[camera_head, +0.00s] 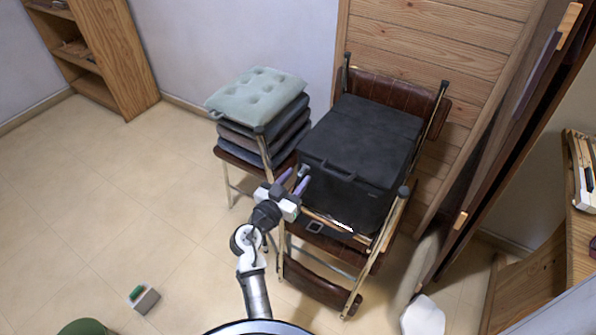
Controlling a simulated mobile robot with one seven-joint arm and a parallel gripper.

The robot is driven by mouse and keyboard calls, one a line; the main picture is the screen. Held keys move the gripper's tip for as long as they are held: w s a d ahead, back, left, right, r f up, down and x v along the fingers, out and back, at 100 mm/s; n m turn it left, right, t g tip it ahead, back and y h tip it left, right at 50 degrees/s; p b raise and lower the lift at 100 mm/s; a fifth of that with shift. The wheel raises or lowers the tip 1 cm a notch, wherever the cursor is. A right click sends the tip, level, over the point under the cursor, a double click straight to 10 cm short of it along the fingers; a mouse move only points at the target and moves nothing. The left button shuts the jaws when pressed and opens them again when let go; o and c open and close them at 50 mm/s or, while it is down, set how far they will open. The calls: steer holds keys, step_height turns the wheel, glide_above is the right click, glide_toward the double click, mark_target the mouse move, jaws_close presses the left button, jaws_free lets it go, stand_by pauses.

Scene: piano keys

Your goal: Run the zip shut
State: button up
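A black soft-sided bag or case (372,135) sits on a chair with a brown seat and metal frame. It has a dark handle (325,170) on its near side. Its lid looks flat and down. I cannot make out the zip line. A small pale spot (304,171) at the bag's near left corner may be a zip pull, but it is too small to tell. My gripper (294,180) is beside that corner, with its two purple fingers apart. I see nothing between the fingers, and I cannot tell whether they touch the bag.
A stack of cushions (257,95) on another chair stands close on the left. A wooden panel (440,45) is behind the bag. A tall dark panel (500,140) stands at the right. A small grey box (146,301) lies on the floor. The left floor is mostly clear.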

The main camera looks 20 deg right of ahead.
steer(key=shift+x, duration=0.85)
steer(key=shift+c, duration=0.3)
jaws_close()
